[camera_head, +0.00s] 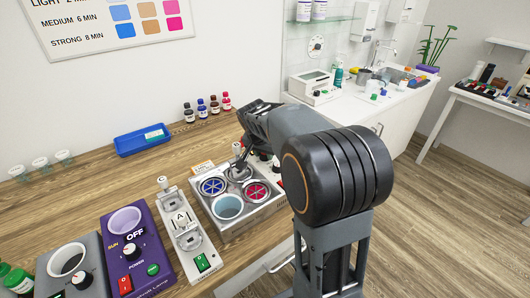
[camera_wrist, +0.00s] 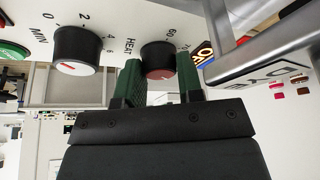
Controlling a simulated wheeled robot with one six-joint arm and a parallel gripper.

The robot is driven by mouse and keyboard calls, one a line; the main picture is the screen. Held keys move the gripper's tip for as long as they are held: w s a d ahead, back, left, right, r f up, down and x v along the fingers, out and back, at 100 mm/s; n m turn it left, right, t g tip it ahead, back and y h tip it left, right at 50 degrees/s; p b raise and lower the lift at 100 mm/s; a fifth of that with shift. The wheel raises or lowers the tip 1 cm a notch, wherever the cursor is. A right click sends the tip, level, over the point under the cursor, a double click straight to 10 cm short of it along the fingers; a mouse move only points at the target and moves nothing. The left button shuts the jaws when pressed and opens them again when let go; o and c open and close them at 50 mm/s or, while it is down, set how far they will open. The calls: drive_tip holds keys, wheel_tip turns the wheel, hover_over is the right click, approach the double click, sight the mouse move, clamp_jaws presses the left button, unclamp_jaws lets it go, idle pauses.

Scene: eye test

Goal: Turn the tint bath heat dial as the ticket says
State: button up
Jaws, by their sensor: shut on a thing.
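In the wrist view my gripper (camera_wrist: 160,77) is shut on a black round dial (camera_wrist: 158,56) with a reddish face. One green finger lies on each side of it. The label beside it reads like HEAT, with 60 and 70 near its rim; its pointer setting is not clear. In the head view the grey tint bath (camera_head: 232,232) stands on the wooden counter, with blue and red round wells and a pale blue cup. My arm hides its right part, the heat dial and my gripper.
A second black dial (camera_wrist: 78,50), marked MIN, sits left of the held one in the wrist view. A metal bar (camera_wrist: 265,58) is close on the right. A white device (camera_head: 187,232) and purple lamp unit (camera_head: 150,258) stand left of the bath; a blue tray (camera_head: 128,148) lies behind.

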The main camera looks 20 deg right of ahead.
drive_tip(key=o, duration=0.9)
drive_tip(key=v, duration=1.4)
drive_tip(key=shift+p, duration=0.35)
